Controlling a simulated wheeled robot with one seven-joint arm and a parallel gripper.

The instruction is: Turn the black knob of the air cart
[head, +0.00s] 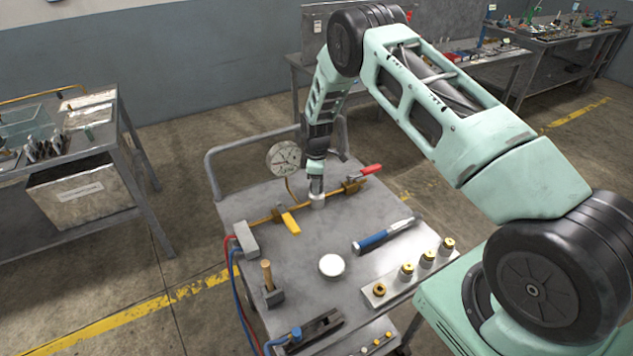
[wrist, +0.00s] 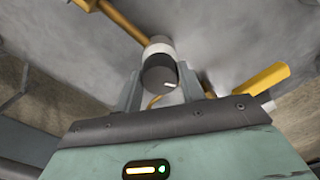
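The black knob (wrist: 158,76) is a short dark cylinder with a white mark on its end face. It sits on a pale round fitting (wrist: 156,47) on the brass pipe of the air cart (head: 350,215). My gripper (wrist: 158,80) has one finger on each side of the knob, close against it, and looks shut on it. In the head view my gripper (head: 316,184) points down at the pale fitting and hides the knob.
A yellow lever (head: 290,222) and a red-handled lever (head: 365,171) flank the fitting. A round gauge (head: 284,158) stands behind. A blue-handled tool (head: 382,235), a white disc (head: 332,265) and a block with brass fittings (head: 408,272) lie in front.

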